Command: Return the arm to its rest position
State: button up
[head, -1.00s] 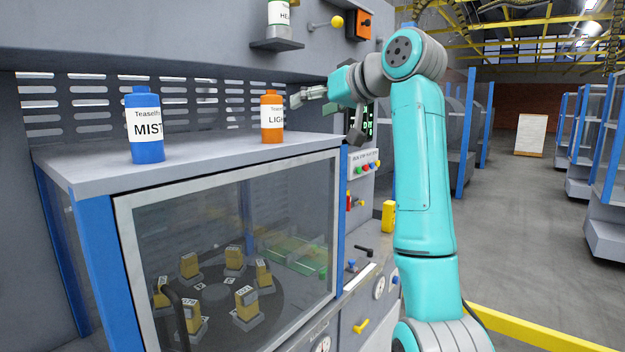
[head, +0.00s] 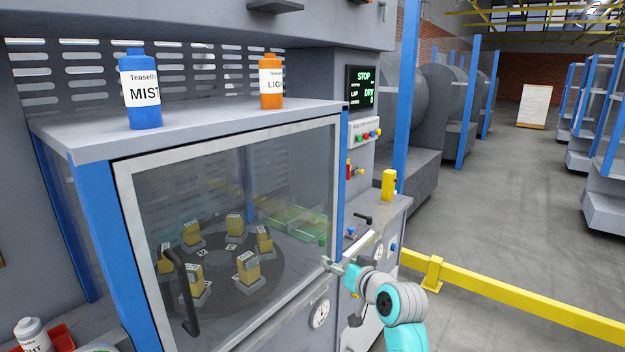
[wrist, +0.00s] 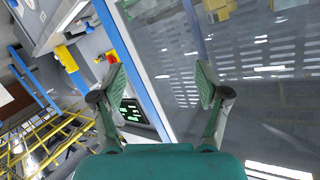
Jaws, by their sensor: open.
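My gripper (head: 329,264) is low at the right front corner of the glass-fronted cabinet (head: 122,205) in the head view. In the wrist view my gripper (wrist: 163,85) has its two fingers spread wide with nothing between them. The teal arm is folded low at the bottom of the head view. A blue bottle (head: 146,112) labelled MIST and an orange bottle (head: 272,98) stand upright on the cabinet top, well away from my gripper.
Behind the glass are several yellow blocks (head: 246,268) on a round plate. A black door handle (head: 182,290) sticks out in front. A control panel (head: 366,133) and a yellow bottle (head: 388,184) are to the right. A yellow rail (head: 500,300) borders the open floor.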

jog(key=s+d+f+m+h, duration=0.1)
jog(key=s+d+f+h, duration=0.15)
jog(key=s+f, duration=0.85)
jog(key=s+d+f+m+h, duration=0.1)
jog(key=s+d+f, duration=0.3)
jog(key=s+f, duration=0.75)
jog(key=s+d+f+h, duration=0.1)
jog(key=s+f, duration=0.1)
jog(key=s, duration=0.6)
jog(key=s+d+f+h, duration=0.1)
jog(key=s+d+f, duration=0.15)
jog(key=s, duration=0.65)
jog(key=s+r, duration=0.5)
jog(key=s, duration=0.7)
jog(key=s+d+r+n+t, duration=0.1)
jog(key=s+r, duration=0.4)
jog(key=s, duration=0.7)
jog(key=shift+s+d+h, duration=0.2)
jog(key=shift+s+h, duration=0.15)
jog(key=shift+s, duration=0.05)
